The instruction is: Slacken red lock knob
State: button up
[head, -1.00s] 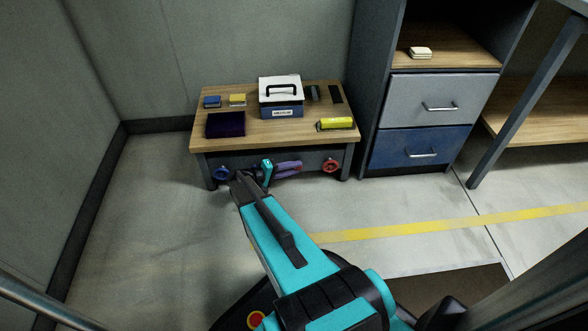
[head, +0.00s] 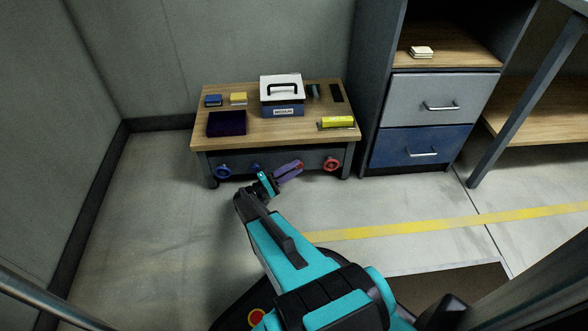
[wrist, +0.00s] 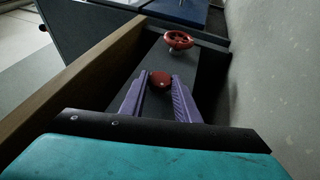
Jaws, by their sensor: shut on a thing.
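The red lock knob (wrist: 160,79) is a small round knob on the dark front panel of the low bench. In the wrist view it sits between the tips of my gripper's two purple fingers, and my gripper (wrist: 160,86) is shut on it. In the head view the purple fingers of my gripper (head: 298,166) reach up and right to the panel; only a bit of red shows at their tips. A larger red handwheel (head: 332,164) is to the right of the knob on the same panel. It also shows beyond the knob in the wrist view (wrist: 178,39).
A blue handwheel (head: 222,171) and a blue knob (head: 256,168) are on the panel's left. The bench top (head: 273,130) carries a blue-and-white box (head: 283,108), a yellow cylinder (head: 337,122) and several small items. A drawer cabinet (head: 434,105) stands close at the right.

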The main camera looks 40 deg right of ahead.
jog(key=shift+s+d, duration=0.15)
jog(key=shift+s, duration=0.05)
jog(key=o, duration=1.1)
jog(key=shift+c, duration=0.2)
jog(key=shift+w+a, duration=0.15)
jog(key=shift+a, duration=0.05)
jog(key=p+v, duration=0.4)
jog(key=v, duration=0.9)
jog(key=shift+a, duration=0.25)
jog(key=shift+f+p, duration=0.1)
jog(key=shift+p, duration=0.2)
